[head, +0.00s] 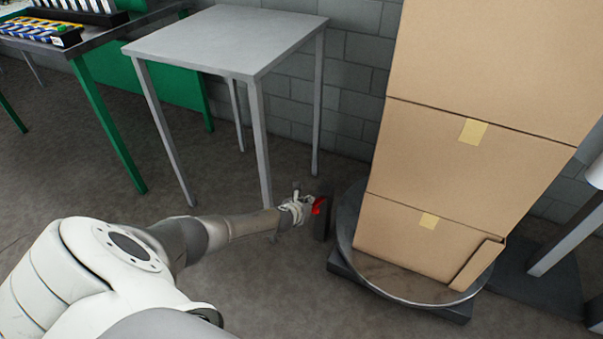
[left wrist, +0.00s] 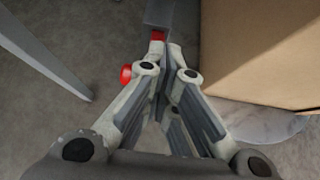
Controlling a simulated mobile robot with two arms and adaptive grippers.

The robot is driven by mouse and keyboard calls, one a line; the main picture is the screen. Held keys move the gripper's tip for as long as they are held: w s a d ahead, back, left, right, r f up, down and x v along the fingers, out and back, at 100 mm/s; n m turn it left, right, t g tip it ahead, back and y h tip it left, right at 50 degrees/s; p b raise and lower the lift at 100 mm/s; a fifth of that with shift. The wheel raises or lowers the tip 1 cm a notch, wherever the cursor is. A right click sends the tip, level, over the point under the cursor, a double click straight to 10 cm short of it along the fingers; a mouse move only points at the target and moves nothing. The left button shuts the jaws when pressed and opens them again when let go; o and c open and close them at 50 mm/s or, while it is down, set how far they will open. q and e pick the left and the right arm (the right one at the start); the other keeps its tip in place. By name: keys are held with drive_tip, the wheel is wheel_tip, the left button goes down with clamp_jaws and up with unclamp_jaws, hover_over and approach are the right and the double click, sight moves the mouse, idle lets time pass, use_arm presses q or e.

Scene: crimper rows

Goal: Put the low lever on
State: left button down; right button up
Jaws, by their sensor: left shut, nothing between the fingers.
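A small red lever (head: 319,206) shows low down on the side of a dark upright post (head: 322,224), left of the turntable. My left gripper (head: 302,207) is right at the lever, partly in front of it. In the left wrist view a red piece (left wrist: 158,36) shows just beyond my closed fingertips (left wrist: 174,48), against the grey post (left wrist: 172,12). A round red knob (left wrist: 126,74) shows beside the left finger. The fingers are shut with nothing between them. I cannot tell whether they touch the lever, or its exact setting. My right gripper is out of view.
Stacked cardboard boxes (head: 430,230) stand on a round turntable (head: 400,295) right of the post. A grey table (head: 225,38) stands behind my left arm. A green-legged bench (head: 108,125) is at the far left. The floor between is clear.

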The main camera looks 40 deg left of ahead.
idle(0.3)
use_arm(q)
drive_tip(key=v, duration=1.2)
idle(0.4)
drive_tip(key=shift+f, duration=0.1)
idle(0.3)
